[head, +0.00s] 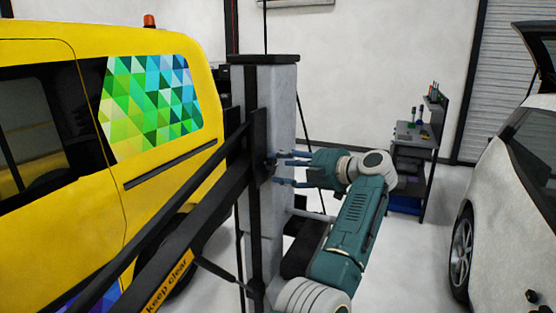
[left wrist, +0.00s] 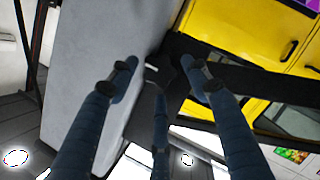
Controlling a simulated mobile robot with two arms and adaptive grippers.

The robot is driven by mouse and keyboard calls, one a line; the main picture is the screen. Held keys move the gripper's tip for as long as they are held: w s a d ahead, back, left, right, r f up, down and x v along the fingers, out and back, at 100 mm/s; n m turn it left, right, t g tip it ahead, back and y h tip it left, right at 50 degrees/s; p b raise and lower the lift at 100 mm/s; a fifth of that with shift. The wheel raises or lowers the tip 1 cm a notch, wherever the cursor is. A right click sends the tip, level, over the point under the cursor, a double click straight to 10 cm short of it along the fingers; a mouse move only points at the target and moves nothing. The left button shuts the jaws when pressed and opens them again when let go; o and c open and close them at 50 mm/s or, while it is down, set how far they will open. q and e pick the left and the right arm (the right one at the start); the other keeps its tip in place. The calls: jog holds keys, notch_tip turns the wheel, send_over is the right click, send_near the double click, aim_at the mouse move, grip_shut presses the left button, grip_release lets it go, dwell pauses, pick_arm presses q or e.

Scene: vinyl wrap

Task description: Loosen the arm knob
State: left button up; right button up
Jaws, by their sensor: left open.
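My left gripper (head: 277,169) is open, its blue fingers pointing left at the dark carriage (head: 259,145) on the grey lift post (head: 277,100). In the left wrist view my left gripper (left wrist: 160,75) has its fingers spread around a dark piece (left wrist: 166,72) at the root of the black lift arm (left wrist: 255,80). That piece may be the arm knob, but its shape is hard to make out. I cannot tell whether the fingers touch it. My right gripper is not in view.
The black lift arm with a "keep clear" label (head: 168,281) runs beside a yellow van (head: 60,185). A white car (head: 510,190) stands at the right. A workbench (head: 415,140) with tools is at the back. Floor between the post and the white car is clear.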

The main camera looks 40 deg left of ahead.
pick_arm(q)
jog(key=shift+p+x, duration=0.3)
jog(key=shift+x, duration=0.65)
jog(key=shift+a, duration=0.2)
jog(key=c, duration=0.8)
jog(key=shift+s+f+n+b, duration=0.1)
jog(key=shift+f+n+b, duration=0.25)
jog(key=shift+b, duration=0.45)
jog(key=shift+c, duration=0.2)
jog(key=n+b, duration=0.1)
jog(key=b, duration=0.2)
jog(key=n+t+y+b, duration=0.1)
jog(key=n+b, duration=0.1)
jog(key=b, duration=0.1)
jog(key=shift+f, duration=0.3)
jog(key=shift+r+n+y+b, duration=0.25)
jog(key=shift+n+y+b, duration=0.35)
jog(key=shift+n+b, duration=0.55)
